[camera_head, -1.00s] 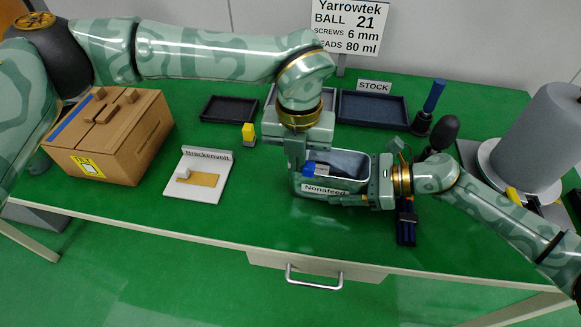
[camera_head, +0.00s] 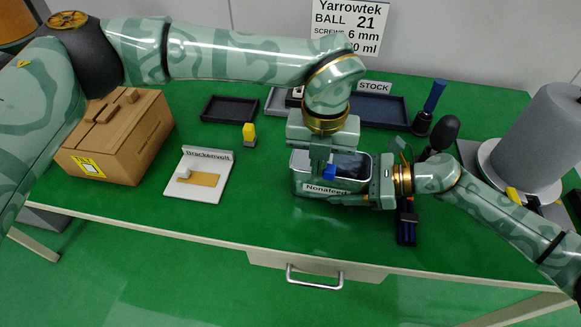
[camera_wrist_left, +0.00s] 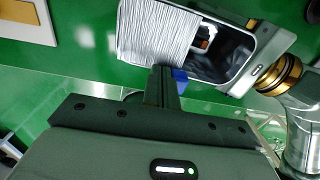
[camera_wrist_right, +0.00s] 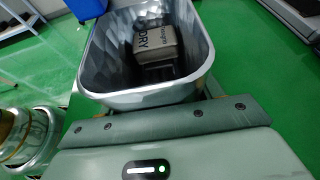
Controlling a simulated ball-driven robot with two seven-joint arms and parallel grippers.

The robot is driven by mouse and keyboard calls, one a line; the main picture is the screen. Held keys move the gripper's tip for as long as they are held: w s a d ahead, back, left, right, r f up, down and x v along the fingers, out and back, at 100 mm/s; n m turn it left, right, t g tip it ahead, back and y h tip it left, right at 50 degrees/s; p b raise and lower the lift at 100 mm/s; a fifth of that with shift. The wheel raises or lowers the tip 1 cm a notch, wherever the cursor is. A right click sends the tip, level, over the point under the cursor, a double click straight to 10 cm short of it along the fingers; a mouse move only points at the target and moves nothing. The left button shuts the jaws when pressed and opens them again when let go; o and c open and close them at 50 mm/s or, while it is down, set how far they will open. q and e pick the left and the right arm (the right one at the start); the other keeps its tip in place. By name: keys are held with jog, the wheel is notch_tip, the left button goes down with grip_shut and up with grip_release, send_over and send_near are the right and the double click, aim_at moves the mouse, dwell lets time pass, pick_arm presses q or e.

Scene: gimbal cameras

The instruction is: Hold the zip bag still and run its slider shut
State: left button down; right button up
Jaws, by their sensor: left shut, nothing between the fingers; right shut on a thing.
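The zip bag (camera_head: 301,180), a grey box-shaped pouch labelled Nonafeed, stands on the green table. Its blue slider (camera_head: 329,172) sits partway along the mouth. In the left wrist view a white ribbed cover (camera_wrist_left: 155,32) lies over the mouth on one side of the slider (camera_wrist_left: 180,75); the other side is open. My left gripper (camera_head: 320,160) is shut and empty, its fingertips right beside the slider; contact is unclear. My right gripper (camera_head: 376,185) is shut on the bag's right end. The right wrist view shows a packet marked DRY (camera_wrist_right: 157,45) inside the bag.
A white Brackenvolt board (camera_head: 207,191) and a brown box (camera_head: 120,140) are left of the bag. Dark trays (camera_head: 229,109) lie behind. A paper roll (camera_head: 545,135) stands at right. The table front is mostly clear.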

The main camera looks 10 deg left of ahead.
aim_at(340, 178)
jog(key=shift+a+r, duration=0.15)
pick_arm(q)
jog(key=d, duration=0.5)
jog(key=shift+s+d+f, duration=0.2)
jog(key=shift+s+d, duration=0.05)
jog(key=shift+d, duration=0.05)
dwell(0.6)
jog(key=shift+a, duration=0.15)
jog(key=shift+w+a, duration=0.1)
jog(key=shift+a, duration=0.4)
pick_arm(e)
jog(key=shift+d, duration=0.2)
pick_arm(q)
jog(key=shift+r, duration=3.65)
pick_arm(e)
jog(key=shift+f, duration=0.25)
pick_arm(q)
jog(key=shift+w, duration=0.1)
pick_arm(e)
jog(key=o, duration=0.8)
jog(key=shift+o, duration=0.7)
